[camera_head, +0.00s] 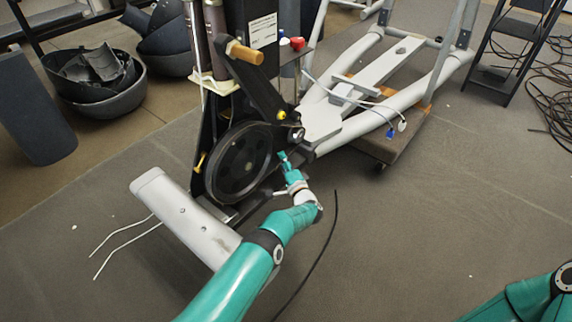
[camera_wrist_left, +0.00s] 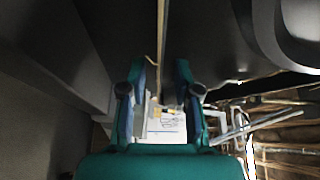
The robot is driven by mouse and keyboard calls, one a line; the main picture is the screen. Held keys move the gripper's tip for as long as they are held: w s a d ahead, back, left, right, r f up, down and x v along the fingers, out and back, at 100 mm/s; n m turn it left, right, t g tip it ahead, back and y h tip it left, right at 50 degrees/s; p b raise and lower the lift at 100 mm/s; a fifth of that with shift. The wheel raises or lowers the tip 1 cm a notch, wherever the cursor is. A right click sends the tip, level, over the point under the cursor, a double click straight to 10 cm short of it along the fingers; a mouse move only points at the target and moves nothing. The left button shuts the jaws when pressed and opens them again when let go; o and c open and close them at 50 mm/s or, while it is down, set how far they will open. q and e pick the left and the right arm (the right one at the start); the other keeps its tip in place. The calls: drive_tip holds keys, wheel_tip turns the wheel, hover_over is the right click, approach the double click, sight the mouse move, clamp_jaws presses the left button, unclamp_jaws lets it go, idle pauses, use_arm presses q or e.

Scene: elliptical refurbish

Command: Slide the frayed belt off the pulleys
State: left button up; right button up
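The large black pulley wheel (camera_head: 238,163) sits low on the upright elliptical frame, in front of the black housing. My left gripper (camera_head: 283,157) reaches to the right side of this wheel, below the crank hub. In the left wrist view, the left gripper (camera_wrist_left: 161,82) has its two fingers apart. A thin dark strip with a tan edge, which looks like the belt (camera_wrist_left: 162,40), runs down between the fingers, seen edge-on. A loose tan thread hangs beside it. I see no clear contact with either finger. The small pulley cannot be made out. My right gripper is out of view.
A black crank arm with a wooden-coloured peg (camera_head: 244,53) slants above the wheel. A grey stabiliser tube (camera_head: 185,214) lies at the front left. A thin black strip or cable (camera_head: 325,246) curves on the floor. A wheeled board (camera_head: 396,139) supports the rails.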

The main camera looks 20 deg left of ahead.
use_arm(q)
drive_tip(key=shift+w+a, duration=0.15)
idle(0.3)
clamp_jaws()
idle(0.4)
